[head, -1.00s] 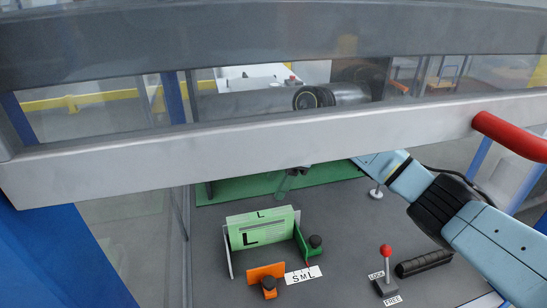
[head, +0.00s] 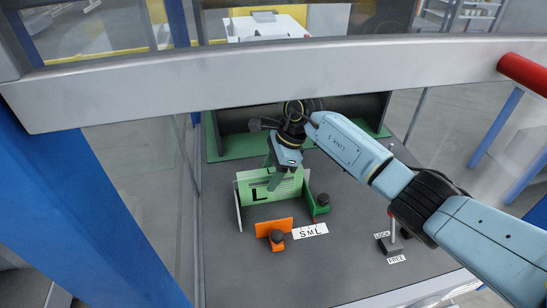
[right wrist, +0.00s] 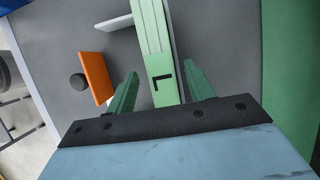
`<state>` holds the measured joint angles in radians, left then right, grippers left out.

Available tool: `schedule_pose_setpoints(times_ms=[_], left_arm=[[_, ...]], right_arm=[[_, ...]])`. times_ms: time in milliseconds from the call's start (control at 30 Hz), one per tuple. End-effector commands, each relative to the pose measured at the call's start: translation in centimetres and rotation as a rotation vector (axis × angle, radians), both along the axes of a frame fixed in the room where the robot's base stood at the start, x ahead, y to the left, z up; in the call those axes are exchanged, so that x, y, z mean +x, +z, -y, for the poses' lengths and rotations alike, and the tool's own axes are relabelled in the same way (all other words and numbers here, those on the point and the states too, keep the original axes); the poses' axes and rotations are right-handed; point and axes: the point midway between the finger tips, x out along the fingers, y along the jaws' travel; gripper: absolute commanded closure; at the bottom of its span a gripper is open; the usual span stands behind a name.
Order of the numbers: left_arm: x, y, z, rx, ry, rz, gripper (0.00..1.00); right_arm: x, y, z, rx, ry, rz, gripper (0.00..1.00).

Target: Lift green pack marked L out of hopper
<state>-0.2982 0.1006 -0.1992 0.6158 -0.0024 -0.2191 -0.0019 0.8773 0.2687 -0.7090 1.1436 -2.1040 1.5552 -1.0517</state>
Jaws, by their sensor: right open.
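The green pack marked L (head: 246,191) stands upright in the hopper, between a pale side plate (head: 237,208) and a green plate with a dark knob (head: 311,204). My right gripper (head: 279,181) is open above the pack and hides part of its top. In the right wrist view, the gripper's two green fingers (right wrist: 163,80) are spread on either side of the pack's narrow top edge (right wrist: 162,66), which carries an L. I see gaps between the fingers and the pack. My left gripper is not in view.
An orange plate with a knob (head: 268,228) stands in front of the pack, beside an S M L label (head: 310,230). A lever (head: 392,240) with LOCK and FREE labels is at the right. A grey frame bar (head: 250,75) crosses above, with a dark roller behind.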

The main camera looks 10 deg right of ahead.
Motion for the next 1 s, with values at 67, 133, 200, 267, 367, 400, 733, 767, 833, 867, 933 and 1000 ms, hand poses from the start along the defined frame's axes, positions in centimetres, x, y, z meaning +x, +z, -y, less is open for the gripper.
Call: schedule_pose_setpoints(times_ms=[67, 133, 200, 267, 367, 400, 733, 767, 833, 867, 933, 1000], left_arm=[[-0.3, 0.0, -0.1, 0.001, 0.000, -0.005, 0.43], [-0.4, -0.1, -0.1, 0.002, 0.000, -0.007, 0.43], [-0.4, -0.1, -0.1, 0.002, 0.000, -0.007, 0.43], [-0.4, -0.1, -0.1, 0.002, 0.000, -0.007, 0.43], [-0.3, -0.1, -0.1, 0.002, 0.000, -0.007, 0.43], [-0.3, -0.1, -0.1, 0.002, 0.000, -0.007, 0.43], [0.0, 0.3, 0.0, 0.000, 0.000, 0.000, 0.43], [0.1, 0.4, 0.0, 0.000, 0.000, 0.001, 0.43], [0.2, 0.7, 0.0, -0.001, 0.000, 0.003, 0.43], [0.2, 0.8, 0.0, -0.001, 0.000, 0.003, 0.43], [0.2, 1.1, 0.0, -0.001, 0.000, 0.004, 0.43], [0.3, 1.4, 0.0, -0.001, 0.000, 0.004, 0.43]], right_arm=[[0.0, 0.0, 0.0, 0.000, 0.000, 0.000, 0.50], [0.0, 0.0, 0.0, 0.000, 0.000, 0.000, 0.59], [0.0, 0.0, 0.0, 0.000, 0.000, 0.000, 0.68], [0.0, 0.0, 0.0, 0.000, 0.000, 0.000, 0.76], [0.0, 0.0, 0.0, 0.000, 0.000, 0.000, 0.89], [0.0, 0.0, 0.0, 0.000, 0.000, 0.000, 0.94], [0.0, 0.6, 0.0, 0.002, 0.000, 0.002, 1.00], [0.1, 0.7, 0.0, 0.002, 0.000, 0.002, 1.00], [0.1, 1.2, 0.0, 0.002, 0.000, 0.002, 1.00], [0.1, 1.4, 0.0, 0.002, 0.000, 0.002, 1.00], [0.1, 1.8, 0.0, 0.002, 0.000, 0.003, 1.00], [0.1, 2.2, 0.0, 0.002, -0.001, 0.003, 1.00]])
